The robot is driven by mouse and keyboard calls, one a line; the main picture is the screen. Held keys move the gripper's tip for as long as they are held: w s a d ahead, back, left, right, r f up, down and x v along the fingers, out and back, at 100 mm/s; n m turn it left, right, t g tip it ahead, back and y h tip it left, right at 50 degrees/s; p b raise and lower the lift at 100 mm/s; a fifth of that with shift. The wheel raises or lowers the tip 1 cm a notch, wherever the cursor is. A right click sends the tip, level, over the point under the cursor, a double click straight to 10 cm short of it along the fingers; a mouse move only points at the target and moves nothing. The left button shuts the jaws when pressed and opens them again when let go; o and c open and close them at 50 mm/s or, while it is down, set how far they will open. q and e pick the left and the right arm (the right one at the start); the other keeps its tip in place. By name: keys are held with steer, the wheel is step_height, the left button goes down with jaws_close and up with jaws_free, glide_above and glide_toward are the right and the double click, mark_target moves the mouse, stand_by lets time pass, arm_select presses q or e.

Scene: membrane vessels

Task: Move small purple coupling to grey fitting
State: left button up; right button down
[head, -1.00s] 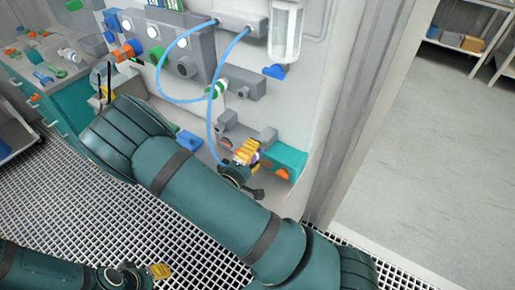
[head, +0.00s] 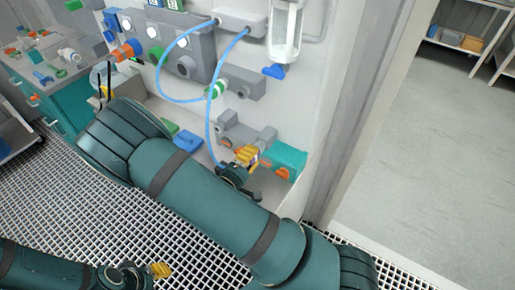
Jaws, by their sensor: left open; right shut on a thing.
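My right gripper (head: 247,157), with yellow fingers, is shut at the lower right of the wall panel. A small piece shows at its fingertips; this fits the purple coupling, though the fingers hide most of it and its colour is hard to tell. Grey fittings (head: 242,132) stick out of the panel just above the gripper. Another grey fitting (head: 243,82) with a green and white ring is higher up. I cannot tell which one the task means. My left gripper (head: 160,269) is open and empty at the lower left, over the grating.
A teal block with an orange part (head: 289,158) sits right of the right gripper. Blue hoses (head: 209,120) hang down the panel close by. A blue piece (head: 188,140) lies to the left. A teal cabinet (head: 62,103) with loose parts stands further left.

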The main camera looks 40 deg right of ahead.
steer(key=shift+p+v, duration=0.5)
steer(key=shift+v, duration=2)
steer(key=w+a+r+n+t+y, duration=0.1)
steer(key=w+a+n+t+y, duration=0.5)
steer(key=y, duration=1)
steer(key=w+n+t, duration=0.3)
steer(key=n+t, duration=0.2)
steer(key=n, duration=0.2)
steer(key=shift+w+n+y, duration=0.3)
steer(key=shift+w, duration=0.1)
steer(key=shift+w+a+r, duration=0.1)
steer(key=shift+a+r, duration=0.05)
steer(key=shift+a, duration=0.05)
